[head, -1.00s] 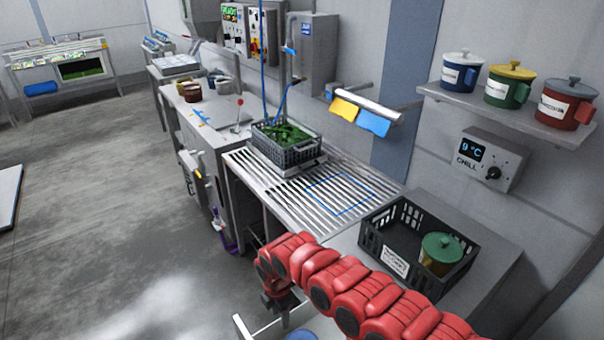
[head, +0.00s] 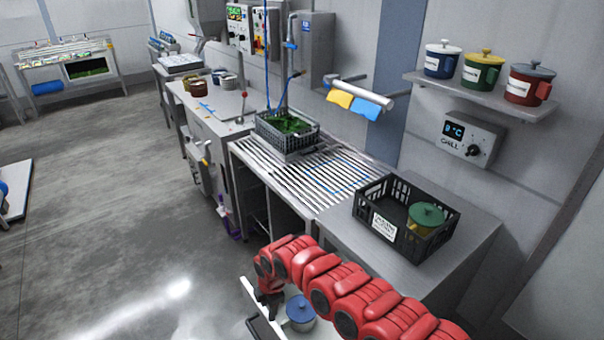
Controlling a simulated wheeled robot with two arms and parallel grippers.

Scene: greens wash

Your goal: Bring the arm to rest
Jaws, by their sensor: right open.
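My red right arm reaches in from the bottom right, bent over in front of the counter. Its dark right gripper (head: 268,303) hangs down at the arm's end, open, with no object seen in its jaws. It is over the left part of a low tray or cart top, left of a pot with a blue lid (head: 300,310). Part of that pot is hidden by the arm. My left gripper is not in view.
A black crate (head: 372,212) holding a green-lidded pot (head: 426,216) stands on the counter behind my arm. A crate of greens (head: 290,140) sits by the slatted drainboard (head: 300,178). Lidded mugs (head: 482,72) line a wall shelf. Floor at left is mostly clear.

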